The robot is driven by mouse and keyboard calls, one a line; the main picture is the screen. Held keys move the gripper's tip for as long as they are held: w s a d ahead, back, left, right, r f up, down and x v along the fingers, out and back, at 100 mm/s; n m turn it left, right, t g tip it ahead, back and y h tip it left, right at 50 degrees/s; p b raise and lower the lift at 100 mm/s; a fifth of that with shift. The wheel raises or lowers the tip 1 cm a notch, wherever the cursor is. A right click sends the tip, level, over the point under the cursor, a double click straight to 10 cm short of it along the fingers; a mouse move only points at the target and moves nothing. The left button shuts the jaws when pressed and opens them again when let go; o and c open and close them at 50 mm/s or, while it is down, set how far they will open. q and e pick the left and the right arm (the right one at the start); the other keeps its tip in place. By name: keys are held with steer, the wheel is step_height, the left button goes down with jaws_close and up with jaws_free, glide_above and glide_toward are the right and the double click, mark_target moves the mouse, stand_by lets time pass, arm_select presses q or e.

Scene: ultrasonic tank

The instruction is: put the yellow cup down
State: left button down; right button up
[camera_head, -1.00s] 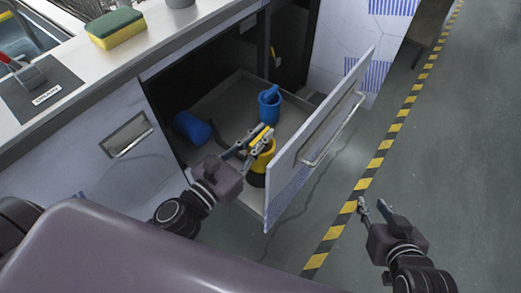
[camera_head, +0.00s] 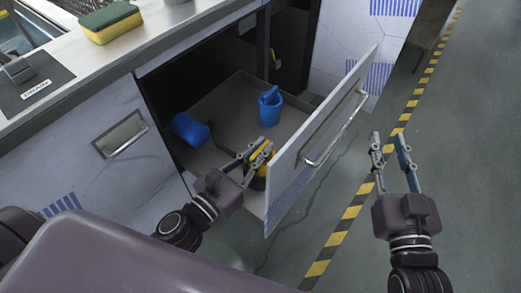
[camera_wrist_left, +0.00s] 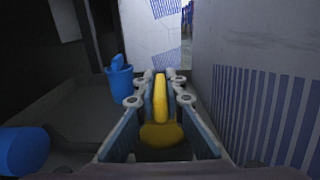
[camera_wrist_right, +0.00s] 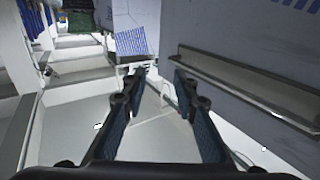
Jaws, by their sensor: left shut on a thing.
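The yellow cup (camera_head: 261,156) is inside the open drawer (camera_head: 226,112), close behind the drawer front. My left gripper (camera_head: 262,146) is shut on it and hides much of it in the head view. In the left wrist view the yellow cup (camera_wrist_left: 162,134) shows between my fingers, with its upright handle part in the grip. I cannot tell whether its dark base touches the drawer floor. My right gripper (camera_head: 390,142) is open and empty outside the drawer, over the floor; its fingers are also apart in the right wrist view (camera_wrist_right: 160,85).
A blue cup (camera_head: 269,108) stands upright at the drawer's back. Another blue cup (camera_head: 190,130) lies on its side at the drawer's left. The drawer front (camera_head: 318,135) is close to my left gripper's right side. A sponge (camera_head: 110,22) lies on the counter.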

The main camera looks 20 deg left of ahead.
steer(key=shift+r, duration=0.15)
arm_select(q)
steer(key=shift+f, duration=0.2)
steer(key=c, duration=2)
jaws_free()
arm_select(e)
steer(key=shift+a+r+t, duration=0.1)
steer(key=shift+r+t, duration=0.3)
steer(key=shift+r, duration=0.15)
